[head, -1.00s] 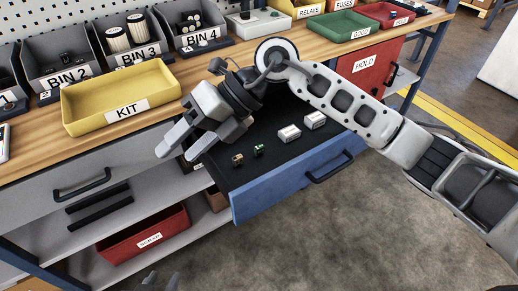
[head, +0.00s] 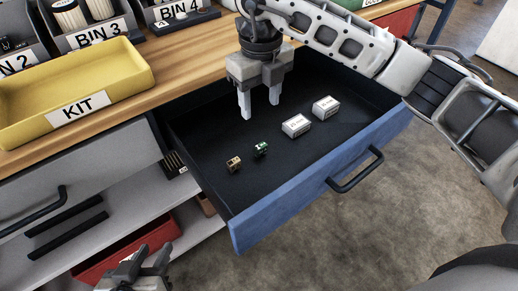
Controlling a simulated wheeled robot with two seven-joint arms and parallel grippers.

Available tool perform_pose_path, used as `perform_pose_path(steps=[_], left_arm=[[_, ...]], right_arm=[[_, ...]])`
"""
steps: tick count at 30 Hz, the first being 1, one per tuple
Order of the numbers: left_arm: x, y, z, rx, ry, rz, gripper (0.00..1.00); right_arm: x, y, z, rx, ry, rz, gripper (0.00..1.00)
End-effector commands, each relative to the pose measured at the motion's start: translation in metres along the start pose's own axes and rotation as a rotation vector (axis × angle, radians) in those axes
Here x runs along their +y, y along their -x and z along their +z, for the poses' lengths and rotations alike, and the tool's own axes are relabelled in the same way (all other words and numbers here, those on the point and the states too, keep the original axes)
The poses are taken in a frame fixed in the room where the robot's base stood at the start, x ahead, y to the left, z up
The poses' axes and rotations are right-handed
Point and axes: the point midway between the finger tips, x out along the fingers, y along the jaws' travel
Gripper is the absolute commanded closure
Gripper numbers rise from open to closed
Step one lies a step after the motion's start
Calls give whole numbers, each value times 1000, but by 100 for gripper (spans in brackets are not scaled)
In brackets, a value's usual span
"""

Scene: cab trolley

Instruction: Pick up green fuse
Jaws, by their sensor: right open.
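The small green fuse (head: 261,149) lies on the black floor of the open blue drawer (head: 300,172). A similar tan fuse (head: 234,164) lies just to its left. My right gripper (head: 260,112) points down over the drawer, open and empty, its two fingers above and behind the green fuse and apart from it.
Two small white boxes (head: 297,126) (head: 326,107) lie in the drawer right of the fuses. The drawer handle (head: 356,170) sticks out in front. A yellow KIT tray (head: 120,80) stands on the wooden bench. A red bin (head: 100,262) is on the lower shelf.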

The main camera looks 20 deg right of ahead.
Motion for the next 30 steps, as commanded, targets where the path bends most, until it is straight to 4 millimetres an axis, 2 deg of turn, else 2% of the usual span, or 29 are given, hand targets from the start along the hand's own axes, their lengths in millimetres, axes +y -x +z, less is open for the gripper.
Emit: perform_pose_path(steps=[3,9,12,17,25,30], left_arm=[[0,1,-1,-1,1,0,64],[0,1,0,-2,0,0,64],[0,1,0,-2,0,0,64],[0,1,0,-2,0,0,64],[0,2,-1,-5,-2,-2,64],[0,1,0,-7,-2,-2,64]], right_arm=[[0,-27,-1,6,1,2,47],[1,-67,-1,5,1,2,47],[1,-79,-1,3,2,2,47],[1,-88,0,1,2,1,47],[0,-126,-2,3,1,2,47],[0,-138,-2,0,3,2,47]])
